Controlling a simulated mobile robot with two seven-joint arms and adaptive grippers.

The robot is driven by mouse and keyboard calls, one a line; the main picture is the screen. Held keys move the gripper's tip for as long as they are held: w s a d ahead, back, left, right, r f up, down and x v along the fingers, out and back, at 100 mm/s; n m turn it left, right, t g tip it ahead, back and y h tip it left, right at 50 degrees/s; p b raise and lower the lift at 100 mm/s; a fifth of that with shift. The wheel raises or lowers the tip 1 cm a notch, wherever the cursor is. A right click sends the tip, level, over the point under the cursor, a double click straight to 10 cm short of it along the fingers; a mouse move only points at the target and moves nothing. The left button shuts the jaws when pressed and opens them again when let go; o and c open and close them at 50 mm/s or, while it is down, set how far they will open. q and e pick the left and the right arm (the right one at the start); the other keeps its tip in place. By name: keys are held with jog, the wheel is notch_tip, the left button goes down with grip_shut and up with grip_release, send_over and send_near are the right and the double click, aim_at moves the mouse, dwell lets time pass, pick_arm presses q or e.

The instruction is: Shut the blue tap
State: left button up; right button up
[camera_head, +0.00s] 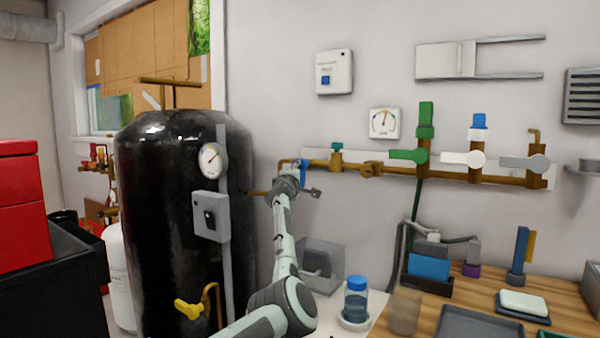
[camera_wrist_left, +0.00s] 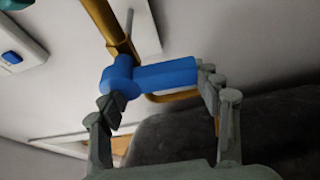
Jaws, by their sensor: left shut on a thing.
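The blue tap (camera_head: 303,173) sits at the left end of the brass pipe on the back wall. In the head view only part of its blue handle shows, and it looks close to upright; my gripper hides the rest. In the left wrist view the blue handle (camera_wrist_left: 165,76) lies crosswise below a brass pipe (camera_wrist_left: 108,30). My left gripper (camera_head: 297,187) is at the tap. In the wrist view its two fingers (camera_wrist_left: 161,94) are at opposite ends of the handle, shut on it. My right gripper is not in view.
Green (camera_head: 408,155), white (camera_head: 463,158) and grey (camera_head: 525,162) taps stand further right along the pipe. A black tank (camera_head: 165,230) with a gauge (camera_head: 210,159) stands close left of my arm. A blue-capped jar (camera_head: 355,302) and a wooden bench (camera_head: 480,296) are at lower right.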

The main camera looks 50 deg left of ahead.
pick_arm(q)
jog(key=shift+d+f+n, duration=0.1)
jog(key=shift+d+n, duration=0.05)
jog(key=shift+n, duration=0.15)
dwell(0.4)
jog(key=o, duration=1.7)
jog(key=v, duration=1.2)
jog(key=shift+w, duration=0.1)
